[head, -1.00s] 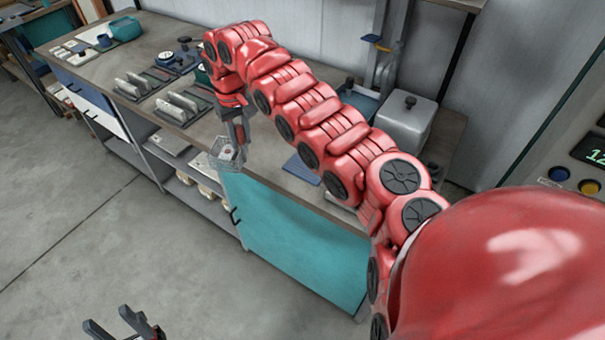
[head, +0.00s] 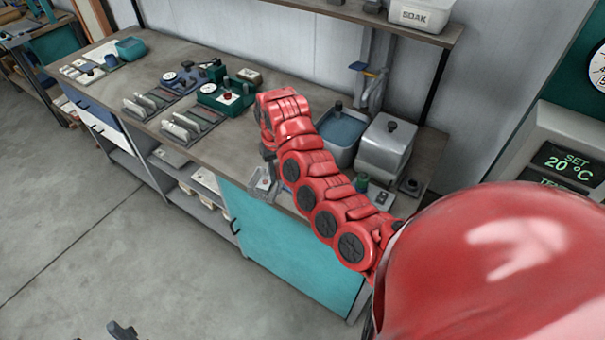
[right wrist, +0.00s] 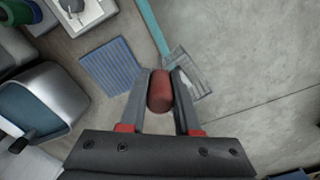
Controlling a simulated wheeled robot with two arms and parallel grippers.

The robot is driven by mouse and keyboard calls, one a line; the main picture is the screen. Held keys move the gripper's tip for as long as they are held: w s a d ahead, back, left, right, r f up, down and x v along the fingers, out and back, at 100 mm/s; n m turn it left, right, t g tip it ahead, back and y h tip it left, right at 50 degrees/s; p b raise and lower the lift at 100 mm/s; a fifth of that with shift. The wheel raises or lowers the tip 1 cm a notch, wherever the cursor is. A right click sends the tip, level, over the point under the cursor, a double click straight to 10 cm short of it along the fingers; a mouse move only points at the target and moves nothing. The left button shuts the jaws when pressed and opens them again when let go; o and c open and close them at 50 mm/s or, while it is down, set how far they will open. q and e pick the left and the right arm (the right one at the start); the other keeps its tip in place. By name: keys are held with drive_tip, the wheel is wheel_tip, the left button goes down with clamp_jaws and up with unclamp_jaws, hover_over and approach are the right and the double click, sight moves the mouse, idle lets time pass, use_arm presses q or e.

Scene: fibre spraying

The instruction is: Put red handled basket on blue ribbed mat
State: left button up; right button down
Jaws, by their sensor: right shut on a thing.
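The basket is a small wire-mesh one with a red handle. My right gripper (right wrist: 161,88) is shut on the red handle (right wrist: 160,95), which sits between its two fingers. The mesh (right wrist: 190,76) shows beyond the fingers in the right wrist view. In the head view the basket (head: 264,185) hangs below my right gripper (head: 268,157) at the counter's front edge. The blue ribbed mat (right wrist: 112,68) lies flat and bare on the counter, left of the fingers in the right wrist view. My arm hides it in the head view. My left gripper (head: 122,330) barely shows at the bottom edge.
The grey counter (head: 225,145) has a teal front (head: 290,245). A lidded metal box (head: 385,145) and an open bath (head: 341,133) stand behind my right arm. Racks with white plates (head: 183,128) and a green device (head: 228,95) stand to the left.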

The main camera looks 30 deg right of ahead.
drive_tip(key=s+d+f+m+p, duration=0.1)
drive_tip(key=s+d+m+p, duration=0.15)
drive_tip(key=s, duration=0.55)
drive_tip(key=w+d+f+b, duration=0.5)
drive_tip(key=w+d+b, duration=0.4)
drive_tip(key=d, duration=0.3)
drive_tip(key=shift+w+f, duration=0.3)
drive_tip(key=shift+w, duration=0.1)
idle(0.9)
